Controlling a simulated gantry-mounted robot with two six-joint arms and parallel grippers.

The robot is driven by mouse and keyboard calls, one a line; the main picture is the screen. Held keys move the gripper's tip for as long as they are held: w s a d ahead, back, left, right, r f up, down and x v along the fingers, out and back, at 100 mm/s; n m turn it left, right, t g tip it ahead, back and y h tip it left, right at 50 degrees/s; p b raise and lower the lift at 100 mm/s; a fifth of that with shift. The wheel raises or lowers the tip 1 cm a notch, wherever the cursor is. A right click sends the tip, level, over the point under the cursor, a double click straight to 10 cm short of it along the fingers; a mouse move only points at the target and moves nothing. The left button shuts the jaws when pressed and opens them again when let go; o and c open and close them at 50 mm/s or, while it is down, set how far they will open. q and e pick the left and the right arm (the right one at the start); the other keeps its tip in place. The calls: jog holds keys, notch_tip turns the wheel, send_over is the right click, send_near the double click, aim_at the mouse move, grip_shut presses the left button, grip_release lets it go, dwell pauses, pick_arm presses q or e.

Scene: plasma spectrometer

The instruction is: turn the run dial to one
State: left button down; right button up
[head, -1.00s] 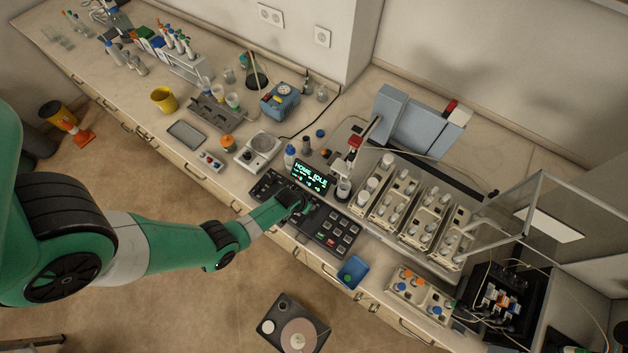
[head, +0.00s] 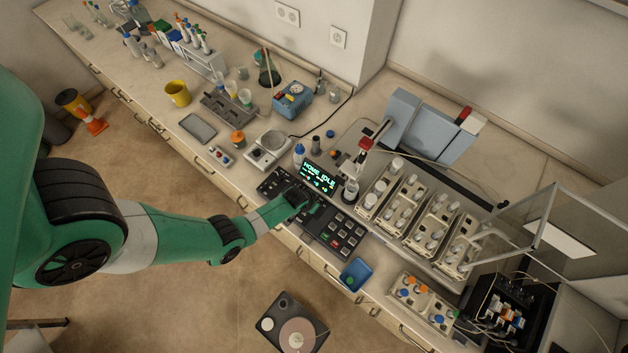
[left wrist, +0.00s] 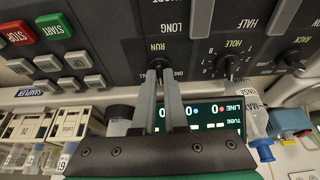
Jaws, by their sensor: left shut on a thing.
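The run dial (left wrist: 158,64) is a small dark knob under the label RUN in the left wrist view. My left gripper (left wrist: 159,78) is shut on it, with one grey finger on each side. The fingers hide part of the dial, and its pointer cannot be read. In the head view my left gripper (head: 302,201) reaches onto the black control panel (head: 325,239) from the left and hides the dial. The panel's screen (head: 319,176) glows with green text that seems to read HOME IDLE. My right gripper is not in view.
The hole dial (left wrist: 234,67) and rack dial (left wrist: 293,58) are to the right of the run dial. The red stop button (left wrist: 16,33) and green start button (left wrist: 54,26) are to the left. Bottle racks (head: 381,190) and a blue tray (head: 356,273) stand near the panel.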

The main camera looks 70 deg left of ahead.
pick_arm(q)
jog(key=shift+n, duration=0.3)
jog(key=n, duration=0.1)
jog(key=n+g+y+b, duration=0.1)
jog(key=n, duration=0.1)
jog(key=shift+w+d+n, duration=0.15)
jog(key=shift+n, duration=0.15)
jog(key=n, duration=0.2)
jog(key=shift+w+r+n+g+y, duration=0.1)
jog(key=shift+n+g+y, duration=0.2)
jog(key=shift+g+y, duration=0.1)
jog(key=shift+n+g+p, duration=0.3)
jog(key=shift+n+g, duration=0.3)
jog(key=shift+n, duration=0.8)
jog(key=c, duration=1)
grip_release()
jog(key=shift+o, duration=0.2)
